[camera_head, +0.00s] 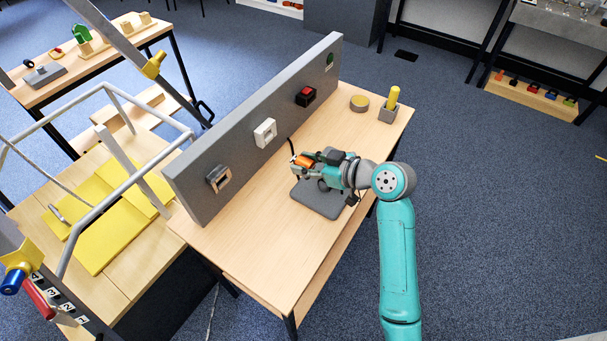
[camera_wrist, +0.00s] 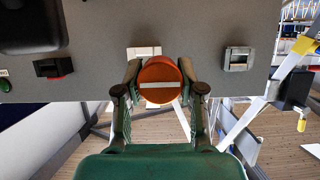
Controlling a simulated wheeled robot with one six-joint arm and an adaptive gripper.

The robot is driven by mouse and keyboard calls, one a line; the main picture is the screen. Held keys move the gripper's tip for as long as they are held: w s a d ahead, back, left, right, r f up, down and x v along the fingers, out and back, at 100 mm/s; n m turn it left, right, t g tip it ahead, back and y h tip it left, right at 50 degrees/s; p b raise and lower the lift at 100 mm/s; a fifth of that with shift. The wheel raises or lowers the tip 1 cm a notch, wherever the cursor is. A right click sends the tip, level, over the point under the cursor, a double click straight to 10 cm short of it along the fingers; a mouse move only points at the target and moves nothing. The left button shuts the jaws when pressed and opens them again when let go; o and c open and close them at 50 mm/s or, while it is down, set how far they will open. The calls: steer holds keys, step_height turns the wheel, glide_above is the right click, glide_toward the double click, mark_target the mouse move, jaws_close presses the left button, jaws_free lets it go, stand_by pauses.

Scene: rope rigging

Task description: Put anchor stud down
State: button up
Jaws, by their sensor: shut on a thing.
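The anchor stud (camera_head: 303,161), an orange round piece, is at the tip of my gripper (camera_head: 297,161) in the head view. In the wrist view the stud (camera_wrist: 160,83) shows a pale slot across its round face, and my gripper's two dark fingers (camera_wrist: 160,92) close on its sides. My gripper holds it above the wooden table (camera_head: 262,243), in front of the grey upright panel (camera_head: 252,112). A dark grey flat pad (camera_head: 318,200) lies on the table below my gripper, partly hidden by it.
The panel carries a metal bracket (camera_head: 218,178), a white fixture (camera_head: 265,132) and a black-and-red block (camera_head: 305,95). The table's near end is clear.

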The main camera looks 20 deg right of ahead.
steer(key=shift+f, duration=2.35)
steer(key=shift+f, duration=0.6)
steer(key=o, duration=0.9)
steer(key=shift+r, duration=0.25)
steer(key=v, duration=1.2)
steer(key=shift+d+r, duration=0.1)
steer(key=shift+r, duration=0.15)
steer(key=shift+s, duration=0.1)
